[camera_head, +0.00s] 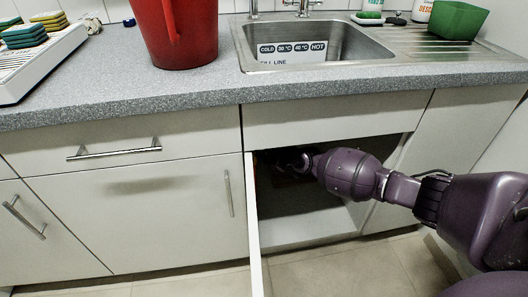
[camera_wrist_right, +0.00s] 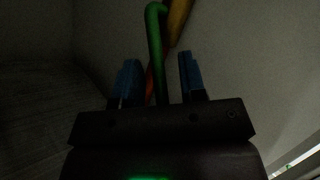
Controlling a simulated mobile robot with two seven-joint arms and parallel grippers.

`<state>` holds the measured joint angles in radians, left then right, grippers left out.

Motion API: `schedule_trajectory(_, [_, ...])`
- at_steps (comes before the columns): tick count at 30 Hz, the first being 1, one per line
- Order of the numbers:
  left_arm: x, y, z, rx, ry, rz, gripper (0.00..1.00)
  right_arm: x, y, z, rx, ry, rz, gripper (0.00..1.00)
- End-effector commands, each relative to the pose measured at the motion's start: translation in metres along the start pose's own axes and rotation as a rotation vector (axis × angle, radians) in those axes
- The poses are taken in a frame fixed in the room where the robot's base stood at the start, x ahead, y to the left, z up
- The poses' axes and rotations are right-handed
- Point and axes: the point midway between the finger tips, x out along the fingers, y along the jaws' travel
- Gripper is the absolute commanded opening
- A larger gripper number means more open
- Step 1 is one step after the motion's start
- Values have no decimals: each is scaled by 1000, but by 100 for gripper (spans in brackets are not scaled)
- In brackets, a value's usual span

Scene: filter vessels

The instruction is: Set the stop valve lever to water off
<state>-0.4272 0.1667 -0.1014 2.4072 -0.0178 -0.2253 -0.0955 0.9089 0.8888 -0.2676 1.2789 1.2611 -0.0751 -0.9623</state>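My right arm reaches into the open cabinet under the sink, and its right gripper (camera_head: 284,160) is in the dark upper part, hard to make out. In the right wrist view the right gripper (camera_wrist_right: 158,60) has its two blue fingers apart. A green bent pipe or rod (camera_wrist_right: 155,40) shows between the fingers. A thin red piece (camera_wrist_right: 149,86), possibly the stop valve lever, shows beside it, partly hidden. I cannot tell its setting or whether a finger touches it. My left gripper is not in view.
A yellow-brown pipe or handle (camera_wrist_right: 178,22) runs beyond the fingers. The open cabinet door (camera_head: 254,225) stands out at the opening's left edge. Above are the counter (camera_head: 120,98), the sink (camera_head: 300,45) and a red bucket (camera_head: 178,35). The cabinet floor (camera_head: 305,227) looks clear.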

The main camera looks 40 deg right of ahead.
Motion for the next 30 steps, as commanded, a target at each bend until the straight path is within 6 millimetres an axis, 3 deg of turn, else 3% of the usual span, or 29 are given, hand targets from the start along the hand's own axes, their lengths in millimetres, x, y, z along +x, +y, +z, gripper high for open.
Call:
schedule_trajectory(6, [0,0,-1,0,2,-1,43,0,0,-1,0,1,0,38])
schedule_trajectory(14, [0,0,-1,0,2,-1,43,0,0,0,0,0,0,0])
schedule_trajectory(30, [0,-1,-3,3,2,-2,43,2,-6,-5,-12,13,13,0])
